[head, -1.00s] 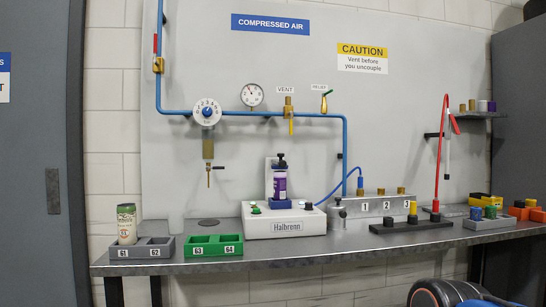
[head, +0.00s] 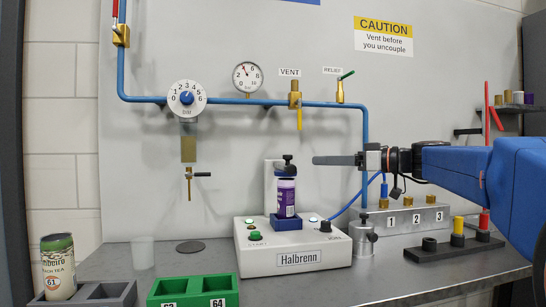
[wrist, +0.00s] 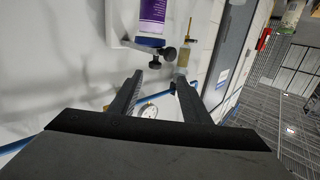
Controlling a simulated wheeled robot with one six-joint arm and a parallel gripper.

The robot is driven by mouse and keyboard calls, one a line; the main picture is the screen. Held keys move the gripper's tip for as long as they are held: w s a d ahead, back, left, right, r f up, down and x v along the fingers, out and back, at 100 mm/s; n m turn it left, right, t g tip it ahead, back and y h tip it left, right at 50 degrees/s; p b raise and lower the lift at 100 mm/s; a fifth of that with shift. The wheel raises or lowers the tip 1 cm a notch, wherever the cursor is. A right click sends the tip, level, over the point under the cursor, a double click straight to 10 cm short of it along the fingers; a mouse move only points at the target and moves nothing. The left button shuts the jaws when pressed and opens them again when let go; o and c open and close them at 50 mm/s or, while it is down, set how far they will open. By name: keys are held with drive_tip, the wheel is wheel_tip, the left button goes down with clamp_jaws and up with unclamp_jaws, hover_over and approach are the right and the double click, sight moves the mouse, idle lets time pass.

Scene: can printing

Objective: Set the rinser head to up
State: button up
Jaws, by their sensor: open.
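No part is labelled as the rinser head, so I cannot tell for certain which it is. The white Halbrenn unit (head: 295,262) stands on the bench and holds an upright purple canister (head: 286,197) in a blue seat (head: 286,222). A black fitting with a knob (head: 288,160) tops the canister; it also shows in the wrist view (wrist: 160,57). My gripper (head: 316,160) is level with this fitting, just to its right, apparently apart from it. In the wrist view the open, empty fingers (wrist: 159,80) point towards the fitting.
Blue pipe (head: 240,101) runs behind my gripper. The numbered manifold (head: 412,217) stands right. Green tray (head: 195,290) and grey tray (head: 105,293) stand front left.

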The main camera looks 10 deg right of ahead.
drive_tip(key=x, duration=0.6)
drive_tip(key=r+x, duration=0.1)
drive_tip(key=x, duration=1)
drive_tip(key=shift+w+d+r, duration=0.15)
drive_tip(key=shift+w+r, duration=0.2)
drive_tip(key=shift+w, duration=0.25)
clamp_jaws()
